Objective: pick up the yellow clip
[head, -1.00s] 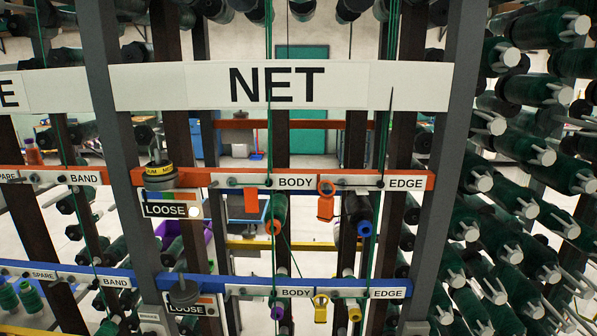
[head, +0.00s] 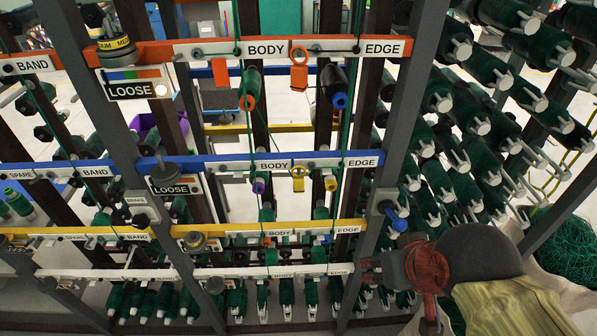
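The yellow clip (head: 298,178) hangs at the blue rail (head: 225,163), between its BODY and EDGE labels. It has a ring at the top and a flat tab below. A similar orange clip (head: 299,68) hangs at the orange rail above it. A spool with a yellow end (head: 330,183) is just right of the yellow clip, and one with a purple end (head: 258,186) is to its left.
Grey uprights (head: 400,130) frame the rack, with yellow (head: 290,226) and white (head: 215,272) rails lower down. Green spools on pegs (head: 500,75) crowd the right.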

